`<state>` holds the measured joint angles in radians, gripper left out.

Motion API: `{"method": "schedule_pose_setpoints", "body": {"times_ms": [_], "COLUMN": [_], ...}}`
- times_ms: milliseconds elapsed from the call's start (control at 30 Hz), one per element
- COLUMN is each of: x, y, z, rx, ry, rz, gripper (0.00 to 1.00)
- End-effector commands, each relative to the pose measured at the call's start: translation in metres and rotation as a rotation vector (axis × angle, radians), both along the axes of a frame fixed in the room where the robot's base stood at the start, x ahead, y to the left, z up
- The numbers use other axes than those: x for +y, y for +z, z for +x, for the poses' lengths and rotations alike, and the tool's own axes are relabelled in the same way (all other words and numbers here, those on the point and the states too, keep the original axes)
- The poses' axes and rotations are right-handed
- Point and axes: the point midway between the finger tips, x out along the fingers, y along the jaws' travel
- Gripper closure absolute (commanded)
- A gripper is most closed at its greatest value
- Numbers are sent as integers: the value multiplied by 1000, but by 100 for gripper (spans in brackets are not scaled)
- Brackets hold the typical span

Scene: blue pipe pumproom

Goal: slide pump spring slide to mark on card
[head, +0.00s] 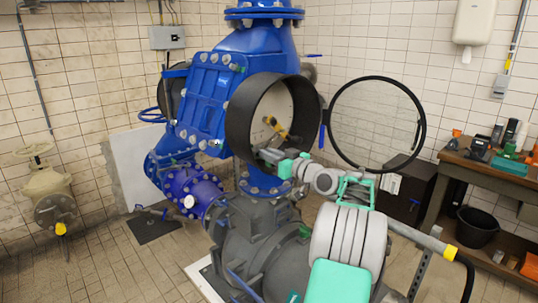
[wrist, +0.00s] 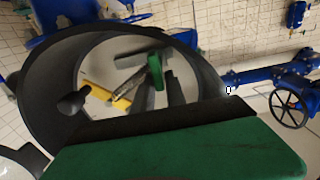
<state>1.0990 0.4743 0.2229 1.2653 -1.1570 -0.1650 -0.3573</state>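A round black housing (head: 240,118) stands open at the blue pump, with a pale back plate inside. A yellow part (head: 276,127) with dark ends sits inside it, probably the slide. The wrist view shows the yellow part (wrist: 105,95) slanting beside a dark knob, with a green piece and dark bars to its right. I cannot make out the card's mark or a spring.
A round glass cover (head: 375,122) with a black rim stands swung open right of the housing. Blue pipework (head: 205,100) lies behind and left. A workbench (head: 480,165) with tools and a black bucket (head: 477,228) are at the right.

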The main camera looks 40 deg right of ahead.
Motion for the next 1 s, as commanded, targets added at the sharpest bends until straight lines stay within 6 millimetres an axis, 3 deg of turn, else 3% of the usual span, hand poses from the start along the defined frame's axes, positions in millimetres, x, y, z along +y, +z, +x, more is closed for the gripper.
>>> {"method": "schedule_pose_setpoints", "body": {"times_ms": [200,1000], "x": [0,0], "y": [0,0], "z": [0,0], "rx": [0,1], "ry": [0,0], "rz": [0,0], "gripper": [100,100]}}
